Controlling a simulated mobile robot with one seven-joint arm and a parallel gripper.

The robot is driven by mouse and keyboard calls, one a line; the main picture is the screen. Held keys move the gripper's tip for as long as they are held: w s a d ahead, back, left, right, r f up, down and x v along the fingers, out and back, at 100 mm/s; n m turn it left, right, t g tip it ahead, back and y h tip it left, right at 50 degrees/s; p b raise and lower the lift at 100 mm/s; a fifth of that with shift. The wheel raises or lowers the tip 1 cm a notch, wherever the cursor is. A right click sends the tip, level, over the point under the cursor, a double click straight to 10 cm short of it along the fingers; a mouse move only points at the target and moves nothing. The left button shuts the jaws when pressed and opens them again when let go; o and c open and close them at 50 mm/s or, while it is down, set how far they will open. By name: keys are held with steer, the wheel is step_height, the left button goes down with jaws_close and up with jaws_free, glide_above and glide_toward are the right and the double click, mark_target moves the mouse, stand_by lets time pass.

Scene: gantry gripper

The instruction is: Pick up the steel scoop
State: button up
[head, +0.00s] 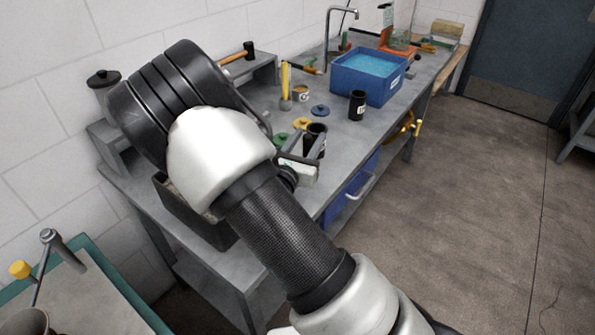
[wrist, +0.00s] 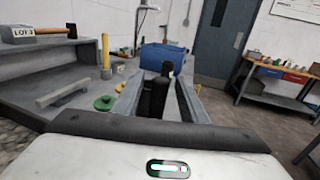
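My gripper (head: 307,150) is over the near part of the grey workbench. In the wrist view its two grey fingers (wrist: 159,92) stand apart. A black cylindrical container (wrist: 158,98) shows between or just beyond them; it also shows beside the fingers in the head view (head: 315,136). I cannot tell whether the fingers touch it. I cannot clearly make out the steel scoop in either view; my arm hides part of the bench. A grey bar-like piece (wrist: 63,95) lies left of the fingers in the wrist view, and I cannot tell what it is.
The workbench (head: 262,98) holds a second black container (head: 357,106), a blue tub (head: 368,76), a yellow upright tool (head: 285,82), a blue lid (head: 319,111) and a green lid (wrist: 104,103). A hammer (head: 240,53) rests on the raised shelf. Open floor (head: 450,180) lies right.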

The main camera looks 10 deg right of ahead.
jaws_close()
